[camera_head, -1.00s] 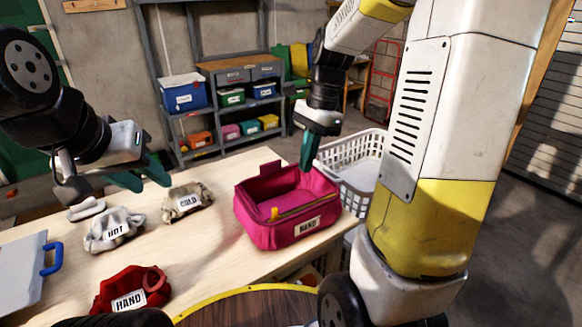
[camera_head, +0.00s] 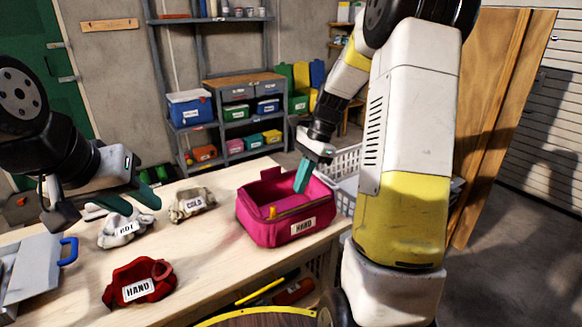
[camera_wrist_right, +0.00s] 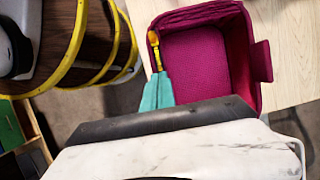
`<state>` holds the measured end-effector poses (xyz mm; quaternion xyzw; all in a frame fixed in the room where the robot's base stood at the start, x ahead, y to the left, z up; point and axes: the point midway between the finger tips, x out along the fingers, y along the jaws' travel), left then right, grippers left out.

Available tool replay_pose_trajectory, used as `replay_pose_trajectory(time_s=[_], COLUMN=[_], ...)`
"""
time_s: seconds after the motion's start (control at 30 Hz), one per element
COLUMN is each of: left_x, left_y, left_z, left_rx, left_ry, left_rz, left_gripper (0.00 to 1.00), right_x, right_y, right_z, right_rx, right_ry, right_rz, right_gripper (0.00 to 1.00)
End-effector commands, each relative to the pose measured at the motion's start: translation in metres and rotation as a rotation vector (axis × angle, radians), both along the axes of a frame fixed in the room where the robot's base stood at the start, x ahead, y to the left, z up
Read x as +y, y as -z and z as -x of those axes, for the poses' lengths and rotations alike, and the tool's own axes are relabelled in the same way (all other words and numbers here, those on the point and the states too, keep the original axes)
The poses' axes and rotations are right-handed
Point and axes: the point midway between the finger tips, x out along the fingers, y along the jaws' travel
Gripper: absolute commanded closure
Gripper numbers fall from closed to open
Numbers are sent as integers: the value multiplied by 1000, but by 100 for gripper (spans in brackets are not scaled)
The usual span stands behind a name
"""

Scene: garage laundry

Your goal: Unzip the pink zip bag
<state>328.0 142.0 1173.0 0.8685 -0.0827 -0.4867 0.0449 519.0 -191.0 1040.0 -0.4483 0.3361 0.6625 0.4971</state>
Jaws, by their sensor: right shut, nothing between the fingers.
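The pink zip bag (camera_head: 258,228), labelled HAND, stands upright on the table with its top open and its inside showing. Its yellow-orange zip pull (camera_head: 272,212) is at the front left of the rim; in the right wrist view the pull (camera_wrist_right: 154,40) is at the rim's upper left corner. My right gripper (camera_head: 298,190) is shut and empty, its teal fingertips over the bag's right part in the head view. My left gripper (camera_head: 158,192) is open and empty, left of the bag.
On the wooden table (camera_head: 215,250) lie a red HAND cloth (camera_head: 125,273), a HOT bundle (camera_head: 112,238) and a COLD bundle (camera_head: 185,212). A white basket (camera_head: 345,162) stands behind the bag. A yellow-rimmed round surface (camera_head: 260,320) is at the front. Shelves stand at the back.

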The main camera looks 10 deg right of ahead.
Motion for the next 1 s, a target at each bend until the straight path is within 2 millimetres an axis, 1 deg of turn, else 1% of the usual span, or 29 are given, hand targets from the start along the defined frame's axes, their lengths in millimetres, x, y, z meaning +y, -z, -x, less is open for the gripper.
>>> replay_pose_trajectory(time_s=[0.03,0.17,0.3,0.4,0.57,0.87,0.93,1.0], left_x=[0,0,0,0,0,0,0,0], left_y=[0,0,0,0,0,0,0,0], left_z=[0,0,0,0,0,0,0,0], left_rx=[0,0,0,0,0,0,0,0], left_ry=[0,0,0,0,0,0,0,0], left_rz=[0,0,0,0,0,0,0,0], left_gripper=[64,64,64,64,64,64,64,64], right_x=[4,14,35,44,51,51,55,63], right_y=[11,36,33,33,34,33,33,33], right_z=[2,6,11,13,15,15,16,18], right_rx=[5,5,0,-1,1,0,0,0], right_ry=[-1,-1,-3,-1,0,0,-1,-4], right_rz=[-1,-1,0,1,1,1,1,1], right_gripper=[100,100,100,100,100,100,100,100])
